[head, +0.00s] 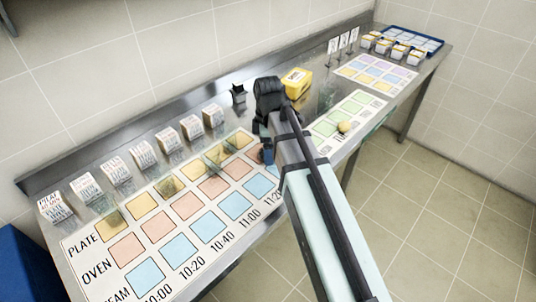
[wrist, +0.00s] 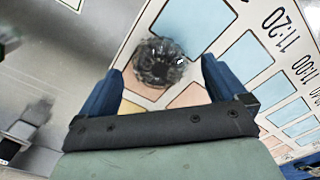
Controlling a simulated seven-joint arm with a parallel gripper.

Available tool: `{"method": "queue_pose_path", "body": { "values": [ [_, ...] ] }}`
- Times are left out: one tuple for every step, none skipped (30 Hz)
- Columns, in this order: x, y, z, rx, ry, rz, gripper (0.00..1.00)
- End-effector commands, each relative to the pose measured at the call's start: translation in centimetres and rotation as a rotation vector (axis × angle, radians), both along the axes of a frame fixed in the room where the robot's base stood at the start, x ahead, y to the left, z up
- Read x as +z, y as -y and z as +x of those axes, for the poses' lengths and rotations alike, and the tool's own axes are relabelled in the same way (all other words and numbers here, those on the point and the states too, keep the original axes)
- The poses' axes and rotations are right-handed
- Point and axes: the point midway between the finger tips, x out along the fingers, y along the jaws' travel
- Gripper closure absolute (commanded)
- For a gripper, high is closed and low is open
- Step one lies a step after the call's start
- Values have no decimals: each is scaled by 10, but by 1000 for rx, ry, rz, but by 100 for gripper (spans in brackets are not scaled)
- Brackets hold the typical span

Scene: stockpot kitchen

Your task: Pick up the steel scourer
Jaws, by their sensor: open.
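The steel scourer (wrist: 158,62) is a dark, shiny, round tangle of wire in the wrist view. It lies on the printed sheet (wrist: 150,24), over a peach square, between and just beyond the fingertips. I cannot make it out in the head view, where my arm covers that area. My gripper (wrist: 160,76) is open, with one blue finger on each side of the scourer and nothing held. In the head view my gripper (head: 266,148) is low over the right end of the sheet, and its fingers are partly hidden.
Several labelled white blocks (head: 142,154) line the back of the steel counter. A yellow tub (head: 297,82) and a small black stand (head: 238,93) are behind my gripper. A yellow ball (head: 344,127) sits on the green-squared sheet. A blue tray (head: 425,41) stands at the far end.

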Motion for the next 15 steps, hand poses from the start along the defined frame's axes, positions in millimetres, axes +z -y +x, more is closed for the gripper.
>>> {"method": "queue_pose_path", "body": {
  "values": [
    [-7, 0, 0, 0, -1, 0, 2],
    [-11, 0, -1, 0, -1, 0, 2],
    [-15, 0, -1, 0, -1, 0, 2],
    [-17, 0, -1, 0, -1, 0, 2],
    [-19, 0, 0, 0, -1, 0, 2],
    [-21, 0, 0, 0, 0, 0, 2],
    [-22, 0, 0, 0, 0, 0, 2],
    [-23, 0, 0, 0, 1, 0, 2],
    [-23, 0, 0, 0, 1, 0, 2],
    [-23, 0, 0, 0, 1, 0, 2],
    [-23, 0, 0, 0, 1, 0, 2],
    [-23, 0, 0, 0, 1, 0, 2],
    [-23, 0, 0, 0, 1, 0, 2],
    [-23, 0, 0, 0, 1, 0, 2],
    [-23, 0, 0, 0, 1, 0, 6]
  ]
}}
